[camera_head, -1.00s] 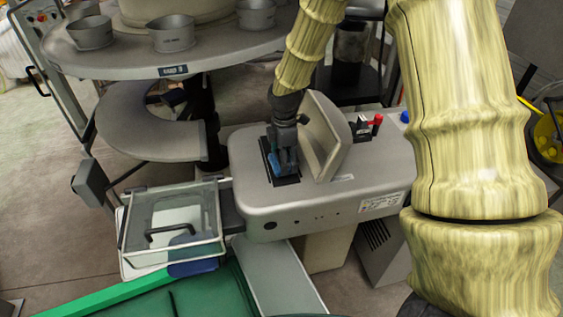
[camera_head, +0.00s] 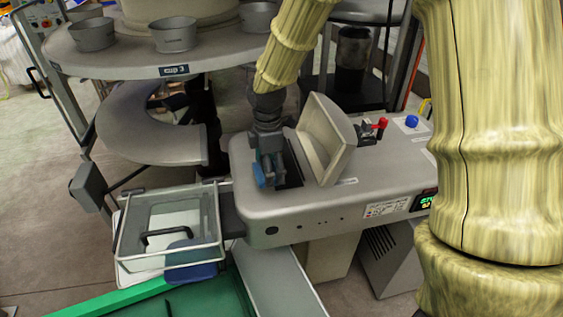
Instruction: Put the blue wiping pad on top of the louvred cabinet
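My gripper (camera_head: 268,170) is over the grey clipper machine's top, beside the dark slot and left of the raised beige lid. It appears shut on a small blue piece, the blue wiping pad (camera_head: 259,175), whose edge shows at the fingers' left side. The fingers hide most of it. The louvred cabinet (camera_head: 395,262) is a low grey box with dark slats, on the floor below the machine's right part. My arm covers its right side, and the machine hides much of its top.
The clipper machine (camera_head: 330,203) has a raised lid (camera_head: 326,138), a red lever and a blue button. A clear-lidded tray (camera_head: 168,225) stands left, with a blue flat thing (camera_head: 190,272) at its front. A round table (camera_head: 120,62) with metal pots is behind. A chute (camera_head: 275,283) slopes in front.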

